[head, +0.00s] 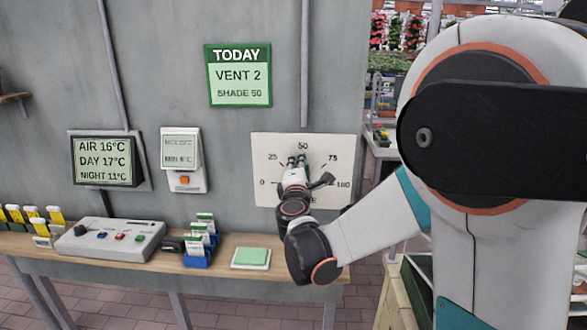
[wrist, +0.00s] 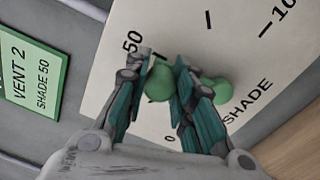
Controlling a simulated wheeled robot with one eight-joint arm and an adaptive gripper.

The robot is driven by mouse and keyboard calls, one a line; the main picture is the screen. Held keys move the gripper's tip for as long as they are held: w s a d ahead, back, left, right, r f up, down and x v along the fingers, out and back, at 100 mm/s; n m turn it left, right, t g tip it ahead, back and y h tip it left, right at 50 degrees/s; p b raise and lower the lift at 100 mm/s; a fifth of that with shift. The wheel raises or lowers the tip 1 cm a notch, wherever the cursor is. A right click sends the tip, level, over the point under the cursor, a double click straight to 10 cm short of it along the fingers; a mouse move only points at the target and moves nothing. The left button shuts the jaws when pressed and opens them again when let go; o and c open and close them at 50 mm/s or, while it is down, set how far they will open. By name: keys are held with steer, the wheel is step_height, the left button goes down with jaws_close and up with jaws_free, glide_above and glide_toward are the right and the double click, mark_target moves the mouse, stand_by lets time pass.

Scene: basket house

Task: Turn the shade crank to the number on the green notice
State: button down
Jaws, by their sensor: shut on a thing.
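The green notice (head: 239,75) on the wall reads TODAY, VENT 2, SHADE 50; part of it shows in the wrist view (wrist: 28,80). The shade dial plate (head: 338,148) has marks from 0 to 100, with 50 at the top. My gripper (head: 297,162) is in front of the plate, just below the 50. In the wrist view my gripper (wrist: 163,100) is shut on the green knob (wrist: 160,82) of the shade crank. A second rounded green part (wrist: 217,91) shows behind the right finger. The knob sits close to the 50 mark; exact alignment is unclear.
Below the plate is a wooden bench (head: 50,248) with a grey control box (head: 107,240), a blue card holder (head: 200,250) and a green pad (head: 251,257). A temperature board (head: 103,160) and a white wall unit (head: 181,150) hang left of the plate.

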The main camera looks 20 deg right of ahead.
steer(key=shift+s+d+m, duration=0.15)
steer(key=shift+d+m, duration=0.25)
steer(key=shift+m, duration=0.2)
steer(key=c, duration=1.3)
jaws_free()
steer(key=shift+s, duration=0.1)
steer(key=v, duration=1.1)
steer(key=shift+s+a+f, duration=0.1)
steer(key=shift+s+a, duration=0.15)
steer(key=shift+s, duration=0.1)
